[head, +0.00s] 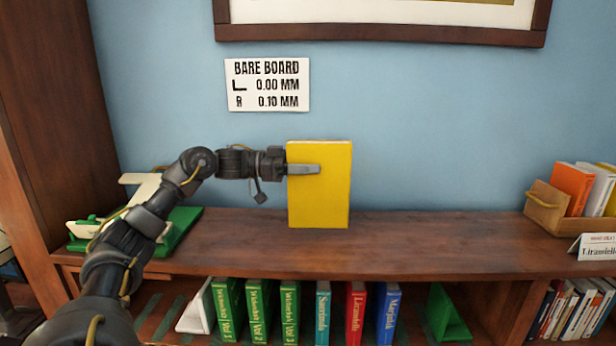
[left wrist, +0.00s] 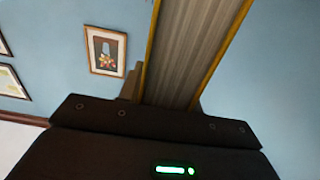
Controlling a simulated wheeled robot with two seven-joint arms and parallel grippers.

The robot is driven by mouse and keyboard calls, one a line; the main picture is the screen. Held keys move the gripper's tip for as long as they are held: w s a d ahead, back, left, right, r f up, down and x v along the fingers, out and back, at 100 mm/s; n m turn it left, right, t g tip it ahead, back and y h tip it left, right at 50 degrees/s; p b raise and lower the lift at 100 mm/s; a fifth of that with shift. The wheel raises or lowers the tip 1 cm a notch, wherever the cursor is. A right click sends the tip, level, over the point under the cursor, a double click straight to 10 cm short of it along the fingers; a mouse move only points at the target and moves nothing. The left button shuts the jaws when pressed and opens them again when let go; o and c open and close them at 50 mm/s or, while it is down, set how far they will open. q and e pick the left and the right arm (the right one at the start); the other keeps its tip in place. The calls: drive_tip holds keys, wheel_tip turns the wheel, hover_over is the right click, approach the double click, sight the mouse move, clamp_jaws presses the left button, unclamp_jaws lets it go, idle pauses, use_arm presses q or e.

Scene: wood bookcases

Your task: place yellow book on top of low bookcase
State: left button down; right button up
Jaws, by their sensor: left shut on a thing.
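The yellow book (head: 319,195) is upright in the head view, over the top of the low bookcase (head: 400,245). Its lower edge appears at or just above the wood top; I cannot tell whether it touches. My left gripper (head: 304,169) reaches in from the left and is shut on the book, one finger lying across its front cover. In the left wrist view, the book's page edges (left wrist: 195,50) and yellow cover edges show between the fingers. My right gripper is not in view.
A green and cream object (head: 180,225) stands at the left of the top. A wooden box of books (head: 547,207) and a small card (head: 597,247) are at the right. Several books and a green bookend (head: 447,315) fill the shelf below. The top right of the yellow book is clear.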

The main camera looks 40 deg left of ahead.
sight(308, 181)
use_arm(q)
drive_tip(key=shift+w+a+f+p, duration=0.15)
drive_tip(key=shift+f+p, duration=0.25)
drive_tip(key=shift+f, duration=0.3)
drive_tip(key=shift+w+a+f+p, duration=0.15)
drive_tip(key=shift+f+p, duration=0.25)
drive_tip(key=shift+f, duration=0.75)
drive_tip(key=shift+d+f, duration=0.1)
drive_tip(key=c, duration=1.4)
unclamp_jaws()
drive_tip(key=shift+f, duration=0.25)
drive_tip(key=o, duration=0.4)
drive_tip(key=shift+r, duration=0.1)
drive_tip(key=shift+o, duration=0.2)
drive_tip(key=shift+s, duration=0.1)
